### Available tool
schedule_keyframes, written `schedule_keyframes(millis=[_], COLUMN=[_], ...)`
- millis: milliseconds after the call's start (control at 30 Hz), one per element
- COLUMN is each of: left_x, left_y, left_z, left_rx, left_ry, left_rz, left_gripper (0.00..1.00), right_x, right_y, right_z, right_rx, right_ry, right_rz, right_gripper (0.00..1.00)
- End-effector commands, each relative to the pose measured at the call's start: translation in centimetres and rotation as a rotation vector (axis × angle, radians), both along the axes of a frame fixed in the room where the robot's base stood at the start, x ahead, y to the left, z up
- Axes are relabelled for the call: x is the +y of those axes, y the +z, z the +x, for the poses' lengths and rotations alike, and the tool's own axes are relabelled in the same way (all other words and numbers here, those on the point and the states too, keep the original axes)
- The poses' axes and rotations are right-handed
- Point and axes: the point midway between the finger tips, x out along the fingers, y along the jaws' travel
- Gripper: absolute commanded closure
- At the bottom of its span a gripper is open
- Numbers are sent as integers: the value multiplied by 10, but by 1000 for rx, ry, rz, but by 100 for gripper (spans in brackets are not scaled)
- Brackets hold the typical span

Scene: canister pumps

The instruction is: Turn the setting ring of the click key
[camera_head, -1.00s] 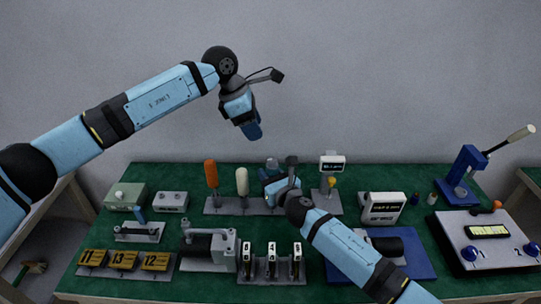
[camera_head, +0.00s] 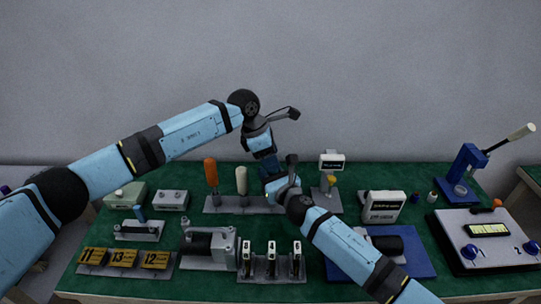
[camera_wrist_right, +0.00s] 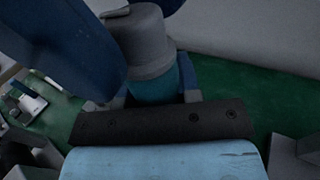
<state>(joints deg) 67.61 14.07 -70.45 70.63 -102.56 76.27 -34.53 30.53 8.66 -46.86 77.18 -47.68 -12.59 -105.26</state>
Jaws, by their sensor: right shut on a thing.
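The click key shows best in the right wrist view, as an upright teal body (camera_wrist_right: 153,88) with a grey round ring or cap (camera_wrist_right: 143,42) on top. My right gripper (camera_head: 274,188) is shut on the teal body; its own parts mostly hide the key in the head view. My left gripper (camera_head: 269,175) points down from above, right over the key. In the right wrist view its dark blue fingers (camera_wrist_right: 62,45) stand on two sides of the grey top and look apart; I cannot tell whether they touch it.
The tool rack (camera_head: 219,207) also holds an orange handle (camera_head: 211,172) and a cream handle (camera_head: 241,180) just left of the grippers. A gauge on a stand (camera_head: 331,165) is close on the right. A metal pump (camera_head: 208,245) and three small upright pieces sit in front.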

Motion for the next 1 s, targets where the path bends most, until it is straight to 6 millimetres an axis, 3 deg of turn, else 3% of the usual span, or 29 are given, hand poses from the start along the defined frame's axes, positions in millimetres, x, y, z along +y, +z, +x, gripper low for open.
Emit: schedule_keyframes(millis=[33, 200, 233, 667, 1000], left_x=[0, 0, 0, 0, -1], left_y=[0, 0, 0, 0, 1], left_z=[0, 0, 0, -1, -2], left_rx=[0, 0, 0, 0, -1], left_ry=[0, 0, 0, 88, 362], left_rz=[0, 0, 0, 1, -1], left_gripper=[57, 96, 98, 98, 98], right_x=[0, 0, 0, 0, 0], right_y=[0, 0, 0, -1, -1], right_z=[0, 0, 0, 0, 0], right_rx=[1, 1, 1, 1, 1], right_ry=[0, 0, 0, 0, 0], right_rz=[0, 0, 0, 0, 0], right_gripper=[96, 96, 96, 96, 96])
